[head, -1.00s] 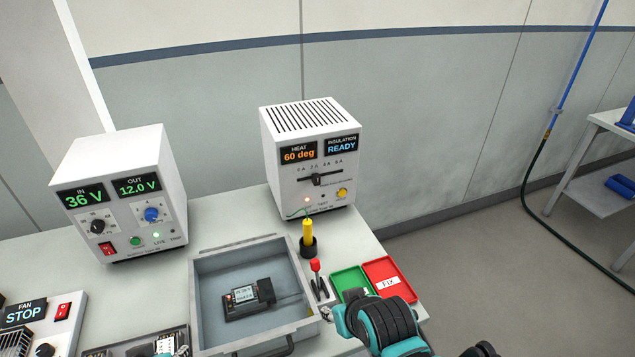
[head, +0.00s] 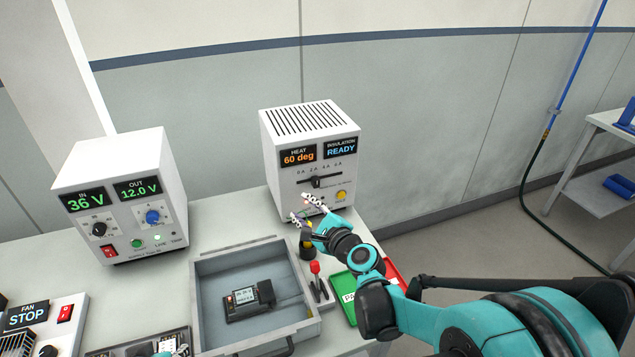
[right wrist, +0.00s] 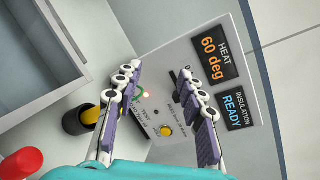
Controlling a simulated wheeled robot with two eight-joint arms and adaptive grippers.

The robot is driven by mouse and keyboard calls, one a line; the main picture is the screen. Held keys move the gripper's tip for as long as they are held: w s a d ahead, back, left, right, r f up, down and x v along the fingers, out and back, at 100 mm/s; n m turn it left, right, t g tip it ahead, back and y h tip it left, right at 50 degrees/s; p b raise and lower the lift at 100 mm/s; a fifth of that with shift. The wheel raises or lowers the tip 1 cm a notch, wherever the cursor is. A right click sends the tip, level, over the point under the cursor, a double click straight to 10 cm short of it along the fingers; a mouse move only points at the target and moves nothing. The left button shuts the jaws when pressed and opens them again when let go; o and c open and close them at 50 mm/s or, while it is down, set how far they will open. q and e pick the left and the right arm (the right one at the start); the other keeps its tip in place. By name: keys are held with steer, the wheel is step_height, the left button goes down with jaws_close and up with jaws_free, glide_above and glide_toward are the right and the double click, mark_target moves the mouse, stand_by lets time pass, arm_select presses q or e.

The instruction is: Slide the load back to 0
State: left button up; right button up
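The load box (head: 283,172) is white, with a HEAT display reading 60 deg and an INSULATION display reading READY. Its dark load slider knob (head: 315,181) stands near the 2 A mark on the 0 A to 6 A scale. In the right wrist view the knob (right wrist: 179,96) is partly hidden by a finger. My right gripper (head: 306,209) is open and empty, in front of the box's lower face, below the slider. Its spread fingers also show in the right wrist view (right wrist: 158,78). A small part of my left gripper (head: 170,349) shows at the bottom edge; its opening is unclear.
A yellow-handled tool in a black holder (head: 307,247) and a red-knobbed lever (head: 315,268) stand below the right gripper. A grey open drawer (head: 208,320) holds a small device. The power supply (head: 140,190) stands left. Green (head: 342,282) and red trays are partly hidden by my arm.

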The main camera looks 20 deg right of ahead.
mark_target(317, 183)
steer(key=w+d+f+m+t+h, duration=0.25)
steer(key=w+d+m, duration=0.25)
steer(key=d+m, duration=0.5)
steer(key=shift+m+h, duration=0.35)
steer(key=shift+m, duration=0.55)
steer(key=w, duration=0.2)
steer(key=w+a, duration=0.1)
steer(key=w, duration=0.2)
steer(key=w+a+b, duration=0.1)
steer(key=w, duration=0.1)
steer(key=shift+w+a+r, duration=0.1)
steer(key=shift+w+a, duration=0.05)
steer(key=shift+a, duration=0.1)
jaws_close()
